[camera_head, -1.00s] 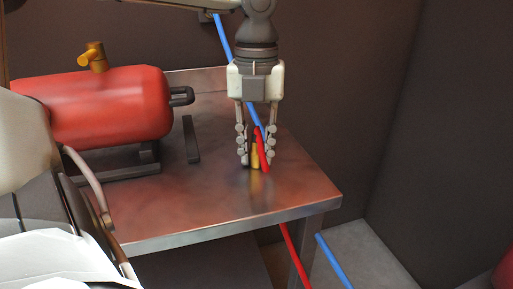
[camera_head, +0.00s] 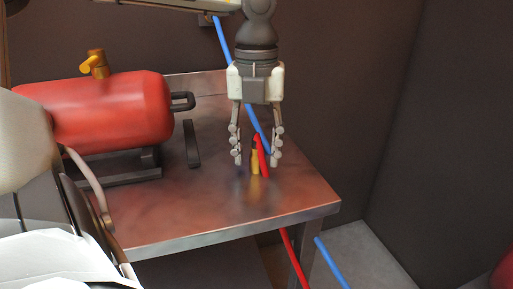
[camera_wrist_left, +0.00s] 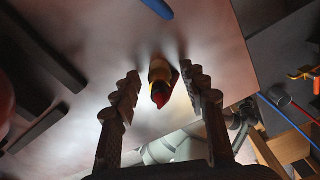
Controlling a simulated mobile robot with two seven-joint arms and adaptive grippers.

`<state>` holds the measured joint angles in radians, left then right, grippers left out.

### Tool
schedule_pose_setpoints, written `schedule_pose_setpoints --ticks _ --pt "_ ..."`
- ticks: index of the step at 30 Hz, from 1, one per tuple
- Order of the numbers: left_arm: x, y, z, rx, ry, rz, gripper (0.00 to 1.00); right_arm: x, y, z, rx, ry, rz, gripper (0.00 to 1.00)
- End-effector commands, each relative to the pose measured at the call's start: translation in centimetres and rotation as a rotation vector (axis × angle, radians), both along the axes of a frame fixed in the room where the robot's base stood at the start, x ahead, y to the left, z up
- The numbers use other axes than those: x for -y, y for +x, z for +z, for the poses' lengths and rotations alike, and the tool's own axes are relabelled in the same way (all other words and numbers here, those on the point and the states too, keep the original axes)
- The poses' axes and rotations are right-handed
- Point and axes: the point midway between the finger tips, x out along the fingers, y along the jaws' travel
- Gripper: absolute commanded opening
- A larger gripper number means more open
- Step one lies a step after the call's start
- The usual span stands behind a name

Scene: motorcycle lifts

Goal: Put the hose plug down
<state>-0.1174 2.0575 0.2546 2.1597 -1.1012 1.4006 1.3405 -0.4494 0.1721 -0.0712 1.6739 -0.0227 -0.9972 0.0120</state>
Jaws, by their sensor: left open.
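My right gripper is not seen.
A red tank (camera_head: 110,108) with a brass valve (camera_head: 95,64) sits on a dark stand at the table's left. A blue hose (camera_head: 226,48) passes behind my gripper. The table front is clear.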

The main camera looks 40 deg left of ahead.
Motion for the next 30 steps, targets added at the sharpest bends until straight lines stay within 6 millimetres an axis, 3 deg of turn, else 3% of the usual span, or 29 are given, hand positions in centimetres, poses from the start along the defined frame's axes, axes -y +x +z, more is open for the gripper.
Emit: schedule_pose_setpoints --ticks 2,9,15,21,30 --pt "0.0 0.1 1.3 0.004 0.002 0.001 0.44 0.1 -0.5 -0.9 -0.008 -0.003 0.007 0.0" --pt "0.0 0.1 7.2 0.004 0.002 0.002 0.44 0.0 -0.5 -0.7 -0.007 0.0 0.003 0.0" --pt "0.0 0.1 10.7 0.001 0.002 0.002 0.44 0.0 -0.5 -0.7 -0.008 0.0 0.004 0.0" --pt "0.0 0.0 12.2 -0.001 0.001 -0.001 0.44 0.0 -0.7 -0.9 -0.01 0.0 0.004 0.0" --pt "0.0 0.0 12.3 0.0 0.0 -0.001 0.44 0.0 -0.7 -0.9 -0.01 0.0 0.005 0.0"
